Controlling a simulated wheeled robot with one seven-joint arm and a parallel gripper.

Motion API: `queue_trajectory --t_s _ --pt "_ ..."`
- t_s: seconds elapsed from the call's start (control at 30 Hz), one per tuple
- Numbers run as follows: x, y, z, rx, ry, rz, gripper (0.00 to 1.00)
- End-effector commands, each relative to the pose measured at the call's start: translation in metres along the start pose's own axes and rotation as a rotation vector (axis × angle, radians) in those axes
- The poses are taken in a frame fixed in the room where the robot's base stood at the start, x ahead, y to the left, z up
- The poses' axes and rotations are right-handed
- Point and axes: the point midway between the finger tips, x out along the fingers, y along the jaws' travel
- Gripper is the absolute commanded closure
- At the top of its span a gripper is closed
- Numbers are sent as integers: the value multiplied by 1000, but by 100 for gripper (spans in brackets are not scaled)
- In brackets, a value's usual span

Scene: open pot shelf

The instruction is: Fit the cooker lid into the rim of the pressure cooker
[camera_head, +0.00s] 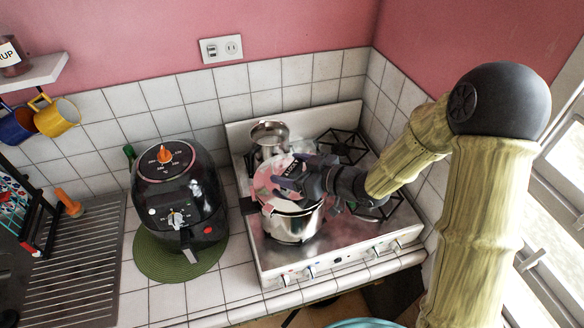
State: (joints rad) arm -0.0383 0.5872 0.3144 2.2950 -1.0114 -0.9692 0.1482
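The round cooker lid (263,181), reflecting pink, is over the cooker's mouth and looks tilted toward the camera. My gripper (283,178) comes in from the right, with its dark fingers over the middle of the lid. It appears shut on the lid's dark top part, though the finger contact is small and partly hidden. The lid and my gripper cover most of the cooker's rim, so I cannot tell whether the lid touches it.
A small steel pot (270,136) stands behind the lid on the stove (268,262). A black air fryer (180,200) stands on a green mat (150,262) to the left. A tiled wall (225,85) closes off the back and right. The counter between mat and stove is clear.

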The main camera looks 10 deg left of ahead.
Motion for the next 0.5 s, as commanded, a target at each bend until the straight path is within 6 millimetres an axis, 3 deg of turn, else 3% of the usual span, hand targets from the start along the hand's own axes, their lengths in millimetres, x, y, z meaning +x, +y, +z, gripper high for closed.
queue_trajectory --t_s 0.5 --pt "2 0 4 -1 2 0 63"
